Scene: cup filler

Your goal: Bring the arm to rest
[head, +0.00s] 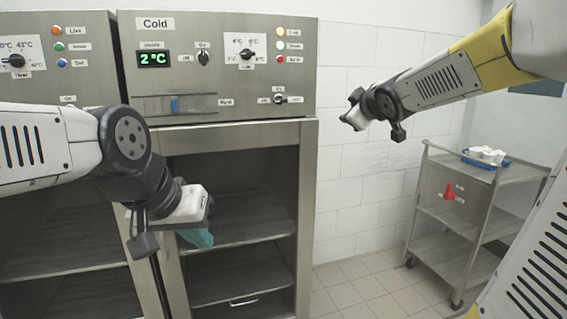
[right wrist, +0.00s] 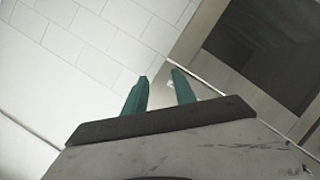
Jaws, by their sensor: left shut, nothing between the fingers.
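My left gripper (head: 199,238) is in front of the open compartment of the cold cabinet (head: 304,200). Its teal fingers are together, point downward and hold nothing. My right gripper (head: 346,119) is raised to the right of the cabinet, in front of the tiled wall. In the right wrist view its two teal fingers (right wrist: 160,90) stand apart with a clear gap, and nothing is between them.
The cabinet's control panel (head: 218,50) reads 2 °C under a "Cold" label. A second cabinet (head: 60,60) adjoins it on the left. A steel cart (head: 470,215) with a blue tray (head: 486,163) of white cups stands at the right. Floor (head: 350,290) is clear between cabinet and cart.

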